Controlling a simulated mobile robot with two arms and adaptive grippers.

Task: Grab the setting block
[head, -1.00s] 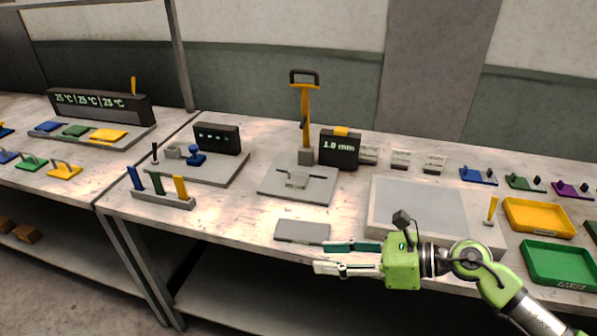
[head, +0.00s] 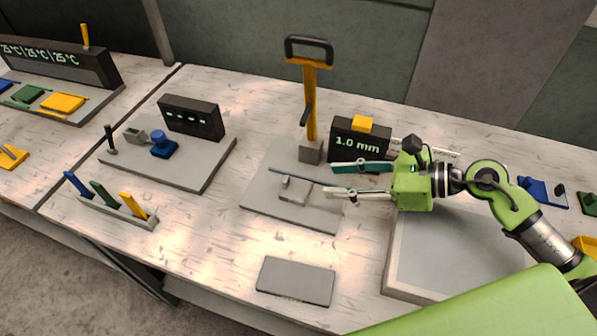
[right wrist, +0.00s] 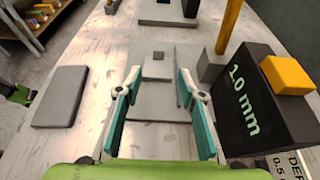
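A small light grey block with a raised knob, which looks like the setting block (head: 293,190), sits on the grey press plate (head: 262,207). My right gripper (head: 330,179) is open and empty, to the right of the block with its fingers pointing at it. In the right wrist view the block (right wrist: 158,68) lies beyond the fingertips, between the two fingers of the right gripper (right wrist: 158,84). The fingers look apart from it. A green and black part at the left edge of the wrist view may be my left gripper (right wrist: 18,94); its fingers are unclear.
A yellow lever (head: 311,100) with a grey foot stands behind the plate. A dark "1.0 mm" display (head: 358,146) stands close behind the right gripper. A flat grey slab (head: 296,281) lies in front, and a framed light panel (head: 450,250) lies to the right.

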